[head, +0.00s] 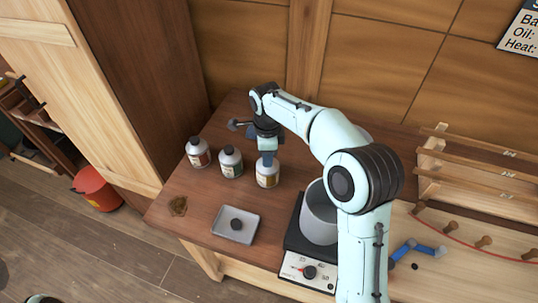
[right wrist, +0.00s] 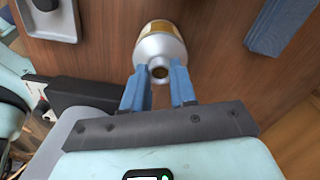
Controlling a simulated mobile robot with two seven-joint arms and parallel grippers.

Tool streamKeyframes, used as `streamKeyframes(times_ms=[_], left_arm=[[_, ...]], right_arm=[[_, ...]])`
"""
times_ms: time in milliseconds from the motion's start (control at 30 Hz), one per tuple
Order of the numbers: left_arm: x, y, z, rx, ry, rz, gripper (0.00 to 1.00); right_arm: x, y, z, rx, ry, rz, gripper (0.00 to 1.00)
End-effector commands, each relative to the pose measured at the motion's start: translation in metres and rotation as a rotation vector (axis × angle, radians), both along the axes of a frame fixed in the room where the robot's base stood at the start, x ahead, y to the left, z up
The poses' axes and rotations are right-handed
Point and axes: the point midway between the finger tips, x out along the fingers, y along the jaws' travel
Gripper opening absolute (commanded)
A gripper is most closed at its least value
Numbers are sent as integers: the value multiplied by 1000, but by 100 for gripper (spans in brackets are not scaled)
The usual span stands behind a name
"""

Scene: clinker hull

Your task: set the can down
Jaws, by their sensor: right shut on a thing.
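A pale metal can (head: 267,179) with an ochre label is at the right end of a row of similar cans on the brown bench (head: 190,235). My right gripper (head: 267,157) reaches it from above and is shut on its top. I cannot tell whether the can's base touches the bench. My left gripper is out of view.
Two dark-capped cans, one at the left (head: 198,153) and one in the middle (head: 230,162), stand beside it. A grey tray (head: 250,226) holding a dark round piece lies in front. A grey pot (head: 318,218) stands on a hotplate (head: 307,271) to the right. The bench's front left is mostly clear.

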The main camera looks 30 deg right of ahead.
Motion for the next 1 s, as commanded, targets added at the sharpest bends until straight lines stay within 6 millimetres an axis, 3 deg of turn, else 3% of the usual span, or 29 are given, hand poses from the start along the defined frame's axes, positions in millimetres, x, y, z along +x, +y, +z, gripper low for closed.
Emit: streamKeyframes(times_ms=[233, 267, 333, 733, 1000], left_arm=[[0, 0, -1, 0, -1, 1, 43], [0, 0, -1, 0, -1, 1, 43], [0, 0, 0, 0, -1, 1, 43], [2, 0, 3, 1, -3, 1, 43], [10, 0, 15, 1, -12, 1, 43]], right_arm=[[1, 0, -2, 1, -3, 1, 0], [0, 0, -3, 0, -1, 1, 29], [1, 0, -2, 0, -1, 1, 52], [1, 0, 6, 0, -2, 1, 52], [2, 0, 59, 0, -8, 1, 52]])
